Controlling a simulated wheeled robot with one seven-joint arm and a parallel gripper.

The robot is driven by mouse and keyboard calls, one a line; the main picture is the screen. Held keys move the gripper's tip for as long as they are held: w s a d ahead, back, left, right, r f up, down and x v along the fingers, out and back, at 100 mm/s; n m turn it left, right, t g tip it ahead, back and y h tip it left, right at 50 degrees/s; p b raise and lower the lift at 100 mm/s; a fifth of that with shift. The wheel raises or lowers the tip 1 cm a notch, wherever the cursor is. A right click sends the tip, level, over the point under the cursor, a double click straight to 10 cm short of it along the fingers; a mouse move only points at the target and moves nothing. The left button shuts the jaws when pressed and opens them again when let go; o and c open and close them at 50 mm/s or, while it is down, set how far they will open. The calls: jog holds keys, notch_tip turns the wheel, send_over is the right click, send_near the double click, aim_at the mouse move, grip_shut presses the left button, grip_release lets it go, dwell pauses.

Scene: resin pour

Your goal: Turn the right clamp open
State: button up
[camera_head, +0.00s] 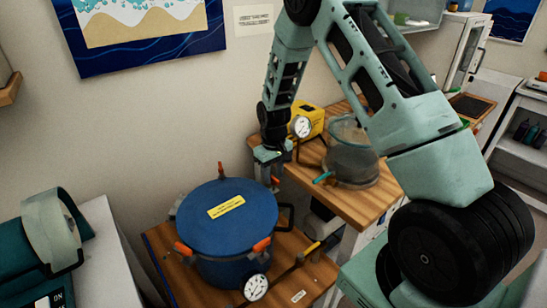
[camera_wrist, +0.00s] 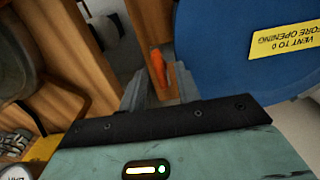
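A blue pressure pot (camera_head: 230,262) with a blue lid (camera_head: 205,200) stands on a wooden bench. Orange clamp handles show at its front left (camera_head: 183,248) and front right (camera_head: 261,244). Another orange handle (camera_head: 275,181) is at the right rear, just below my gripper (camera_head: 269,170), and is partly hidden by it. In the wrist view this upright orange handle (camera_wrist: 158,68) stands beside the lid's edge (camera_wrist: 200,50), in the gap between the tips of my gripper (camera_wrist: 160,75). My fingers are apart, with no clear contact on the handle.
A yellow machine (camera_head: 309,122) and a glass vessel (camera_head: 352,155) with a teal handle stand on the wooden bench to the right. Gauges (camera_head: 255,287) and a black-and-yellow lever (camera_head: 308,250) are close to the pot. The wall is behind.

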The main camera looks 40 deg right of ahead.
aim_at(273, 176)
notch_tip(273, 176, up, 17)
jog(key=b, duration=0.3)
dwell(0.5)
jog(key=s+a+r+n+y, duration=0.1)
jog(key=s+a+n, duration=0.1)
jog(key=s+a, duration=0.6)
jog(key=s+a+r+n, duration=0.15)
jog(key=s+a, duration=0.35)
jog(key=a, duration=0.8)
jog(key=s+a+f+n, duration=0.1)
jog(key=s+a+n, duration=0.1)
jog(key=s, duration=0.7)
jog(key=s+a+f+n, duration=0.1)
jog(key=s+a+n, duration=0.1)
jog(key=s, duration=0.7)
jog(key=shift+a, duration=0.85)
